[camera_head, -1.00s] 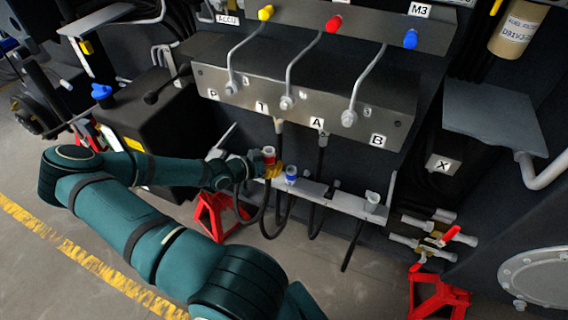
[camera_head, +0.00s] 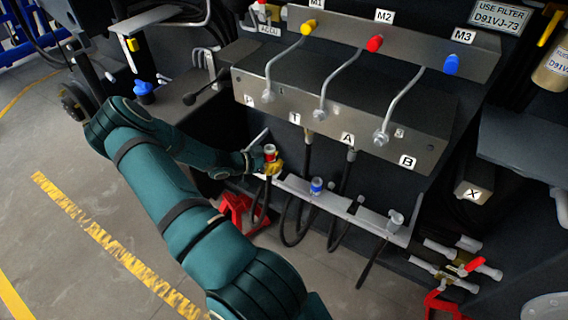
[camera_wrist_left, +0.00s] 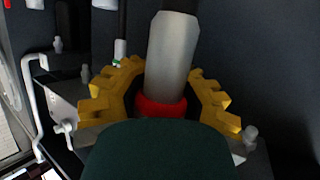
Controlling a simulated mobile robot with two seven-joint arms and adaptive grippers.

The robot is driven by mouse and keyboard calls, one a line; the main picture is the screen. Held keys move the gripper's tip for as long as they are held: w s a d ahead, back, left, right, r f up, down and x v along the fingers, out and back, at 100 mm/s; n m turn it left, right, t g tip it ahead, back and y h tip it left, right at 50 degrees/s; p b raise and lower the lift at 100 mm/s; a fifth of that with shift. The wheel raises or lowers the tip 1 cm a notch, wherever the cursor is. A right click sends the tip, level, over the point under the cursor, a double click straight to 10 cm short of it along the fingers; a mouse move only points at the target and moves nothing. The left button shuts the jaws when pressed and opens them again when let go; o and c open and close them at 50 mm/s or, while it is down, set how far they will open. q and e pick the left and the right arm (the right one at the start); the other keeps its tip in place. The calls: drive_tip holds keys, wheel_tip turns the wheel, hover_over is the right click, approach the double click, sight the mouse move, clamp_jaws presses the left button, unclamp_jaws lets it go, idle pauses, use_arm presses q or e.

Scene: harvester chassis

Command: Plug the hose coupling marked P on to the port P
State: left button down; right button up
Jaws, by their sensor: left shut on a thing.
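My left gripper (camera_head: 273,168) has yellow fingers and is shut on a hose coupling (camera_head: 270,152) with a red band. In the left wrist view, the yellow fingers (camera_wrist_left: 163,92) flank the coupling's silver body (camera_wrist_left: 173,50) and red ring (camera_wrist_left: 160,110). I cannot read a mark on it. The valve block (camera_head: 330,115) is above; the label P (camera_head: 249,99) is at its left end, up and left of the coupling. Port P's opening is hidden. My right gripper is not in view.
The grey holder rail (camera_head: 345,208) holds a blue-banded coupling (camera_head: 316,186) and a grey one (camera_head: 395,218). Dark hoses (camera_head: 308,155) hang under the block. A black tank (camera_head: 195,115) stands left, and red stands are below. A gap lies between rail and block.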

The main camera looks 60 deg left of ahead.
use_arm(q)
drive_tip(key=s+a+b, duration=0.1)
drive_tip(key=s+a, duration=0.4)
drive_tip(key=a, duration=0.4)
drive_tip(key=shift+s+b, duration=0.3)
drive_tip(key=shift+b, duration=0.05)
drive_tip(key=shift+a, duration=0.1)
wheel_tip(320, 180, down, 2)
drive_tip(key=shift+f+b, duration=0.15)
drive_tip(key=shift+b, duration=0.5)
drive_tip(key=w+a+b, duration=0.3)
drive_tip(key=w+a, duration=0.1)
drive_tip(key=w, duration=0.3)
drive_tip(key=w+a+b, duration=0.3)
drive_tip(key=w+a, duration=0.1)
drive_tip(key=w, duration=0.3)
drive_tip(key=shift+a+b, duration=0.3)
idle(0.3)
